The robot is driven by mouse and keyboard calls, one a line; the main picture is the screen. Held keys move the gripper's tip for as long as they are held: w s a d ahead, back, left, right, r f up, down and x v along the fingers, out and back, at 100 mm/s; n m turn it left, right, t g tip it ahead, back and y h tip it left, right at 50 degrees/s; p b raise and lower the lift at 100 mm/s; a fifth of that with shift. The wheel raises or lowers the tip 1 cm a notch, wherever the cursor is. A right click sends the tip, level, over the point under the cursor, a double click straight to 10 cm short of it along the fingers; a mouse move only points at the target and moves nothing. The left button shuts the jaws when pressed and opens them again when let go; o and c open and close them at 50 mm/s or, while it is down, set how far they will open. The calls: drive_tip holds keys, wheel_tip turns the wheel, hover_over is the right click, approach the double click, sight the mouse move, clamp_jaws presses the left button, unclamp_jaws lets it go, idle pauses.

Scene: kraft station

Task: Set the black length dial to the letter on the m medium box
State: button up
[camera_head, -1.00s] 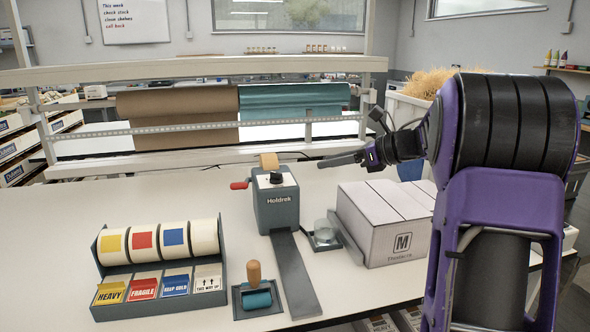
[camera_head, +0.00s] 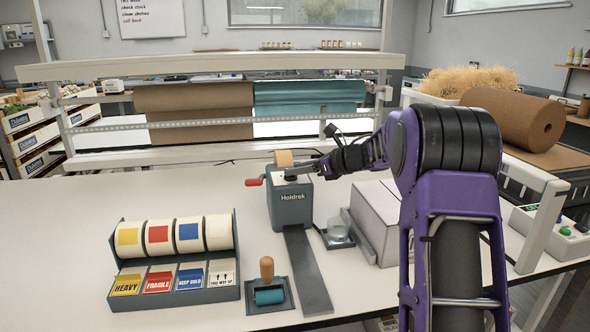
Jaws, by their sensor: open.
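The grey tape dispenser marked Holdrek (camera_head: 291,205) stands mid-table, with a red crank (camera_head: 254,182) on its left and a roll of brown tape at its top back. The black length dial on its top is now mostly hidden by my gripper (camera_head: 291,175). My gripper is at the dispenser's top, over the dial; I cannot tell whether it touches it. Its jaws are open, though the fingers look small here. The white box (camera_head: 372,210) stands to the right of the dispenser; my arm covers its front face and letter. The earlier view showed an M on that face.
A rack of label rolls (camera_head: 175,294) stands at the left front, with a wooden-handled roller (camera_head: 267,285) on a tray beside it. Paper rolls (camera_head: 195,108) hang behind. The table's left is clear.

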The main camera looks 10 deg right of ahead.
drive_tip(key=shift+x, duration=0.75)
clamp_jaws()
